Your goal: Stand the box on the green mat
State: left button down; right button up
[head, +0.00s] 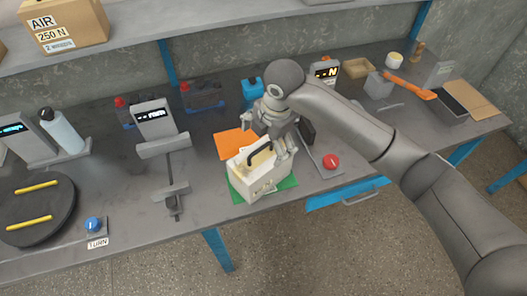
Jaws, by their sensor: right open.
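The box (258,185) is cream-white with a dark handle on its top. It stands upright on the green mat (290,183), whose edges show around its base. My right gripper (268,135) is open just above and behind the box, close to its handle. I cannot tell whether the fingers touch it. The gripper and wrist hide part of the box's far side. My left gripper is not in view.
An orange mat (230,144) lies behind the box. A red button (331,161) is close to its right. A grey clamp-like stand (172,185) and a dark turntable (50,207) with yellow bars are to the left. A blue knob (94,224) is near the front edge.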

jog(key=shift+v, duration=1.65)
